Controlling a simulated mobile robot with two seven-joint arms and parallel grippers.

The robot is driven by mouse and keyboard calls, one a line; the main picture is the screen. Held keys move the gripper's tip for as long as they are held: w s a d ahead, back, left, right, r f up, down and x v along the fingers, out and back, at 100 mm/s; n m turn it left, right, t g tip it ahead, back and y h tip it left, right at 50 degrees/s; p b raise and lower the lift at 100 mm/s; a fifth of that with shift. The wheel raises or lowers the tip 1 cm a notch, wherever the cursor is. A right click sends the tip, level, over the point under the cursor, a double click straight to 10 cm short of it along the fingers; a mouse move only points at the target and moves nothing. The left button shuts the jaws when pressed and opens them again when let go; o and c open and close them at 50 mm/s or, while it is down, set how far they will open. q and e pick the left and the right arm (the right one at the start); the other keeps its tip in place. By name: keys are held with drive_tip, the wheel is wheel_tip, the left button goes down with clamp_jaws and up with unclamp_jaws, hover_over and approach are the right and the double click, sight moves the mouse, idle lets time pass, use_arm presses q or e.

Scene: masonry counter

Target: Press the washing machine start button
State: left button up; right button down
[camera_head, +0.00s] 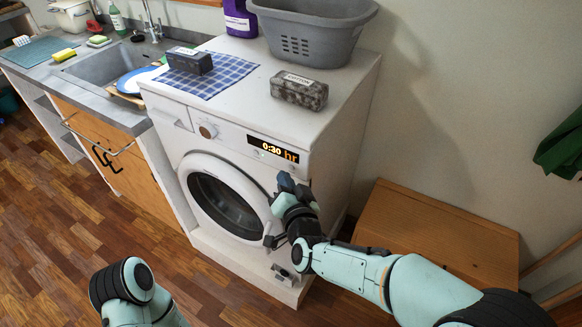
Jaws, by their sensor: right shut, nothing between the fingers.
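The white washing machine (330,112) stands in the middle, with a round door (226,200) on its front. Its panel has a dial (208,130) on the left and a lit display (273,149) on the right reading "0:30 hr". I cannot make out the start button clearly; my right gripper may cover part of the front below the display. My right gripper (288,184) is shut and empty, just below the display at the front's right side. I cannot tell whether it touches the machine. My left arm shows at the bottom left, but its gripper does not.
On the machine's top are a grey basket (312,38), a purple bottle (240,18), a patterned box (299,90), a dark box (190,61) and a checked cloth (228,75). A sink (98,66) is to the left. A wooden box (435,232) stands at the right.

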drive_tip(key=shift+w, duration=0.1)
idle(0.6)
drive_tip(key=shift+w+d, duration=0.25)
